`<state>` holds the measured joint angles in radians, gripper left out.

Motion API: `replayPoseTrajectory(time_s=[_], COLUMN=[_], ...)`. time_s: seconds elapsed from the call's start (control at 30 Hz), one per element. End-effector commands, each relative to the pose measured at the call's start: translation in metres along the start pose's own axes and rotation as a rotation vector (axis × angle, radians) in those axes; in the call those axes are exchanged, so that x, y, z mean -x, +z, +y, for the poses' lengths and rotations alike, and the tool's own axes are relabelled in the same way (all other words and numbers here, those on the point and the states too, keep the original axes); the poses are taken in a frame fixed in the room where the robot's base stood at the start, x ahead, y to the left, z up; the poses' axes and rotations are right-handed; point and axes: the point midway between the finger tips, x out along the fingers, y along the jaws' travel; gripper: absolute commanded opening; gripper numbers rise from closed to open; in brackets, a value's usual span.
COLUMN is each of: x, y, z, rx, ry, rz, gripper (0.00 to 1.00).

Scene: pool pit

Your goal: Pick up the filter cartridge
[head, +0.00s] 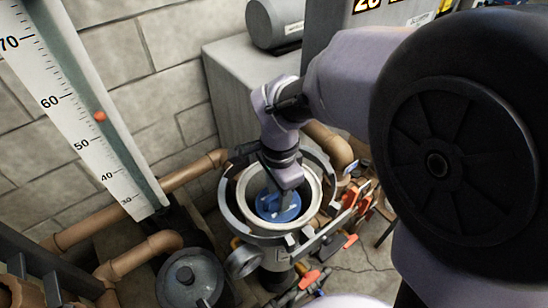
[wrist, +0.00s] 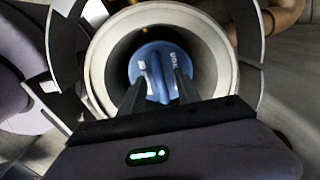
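The filter cartridge shows as a round blue cap (head: 270,206) down inside a pale cylindrical housing (head: 244,213) with a metal ring around it. In the wrist view the blue cap (wrist: 153,58) has white markings and a raised middle part. My gripper (wrist: 160,82) reaches down into the housing mouth. Its two dark fingers stand apart, one on each side of the cap's middle, with blue showing between them. Whether they touch the cap I cannot tell. The cartridge body below the cap is hidden.
Orange-handled clamps (head: 349,195) stand around the ring on the right. Brown pipes (head: 192,172) run along the block wall. A grey lidded pot (head: 190,278) is at the lower left. A white measuring scale (head: 75,118) stands at the left.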

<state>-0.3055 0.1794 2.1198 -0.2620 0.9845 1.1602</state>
Motion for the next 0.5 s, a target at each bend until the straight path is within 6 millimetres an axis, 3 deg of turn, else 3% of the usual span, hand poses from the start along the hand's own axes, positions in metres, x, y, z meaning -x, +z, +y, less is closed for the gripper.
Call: replayPoseTrajectory(time_s=[0.03, 0.2, 0.4, 0.5], x=[-0.0087, -0.0056, -0.0053, -0.0053], y=[-0.0002, -0.0004, -0.0004, -0.0004], z=[0.0001, -0.0003, -0.0003, -0.0003], rx=[0.0, 0.0, 0.0, 0.0], ry=[0.001, -0.001, -0.001, -0.001], rz=[0.0, 0.001, 0.001, 0.001], gripper=[0.39, 0.39, 0.02, 0.0])
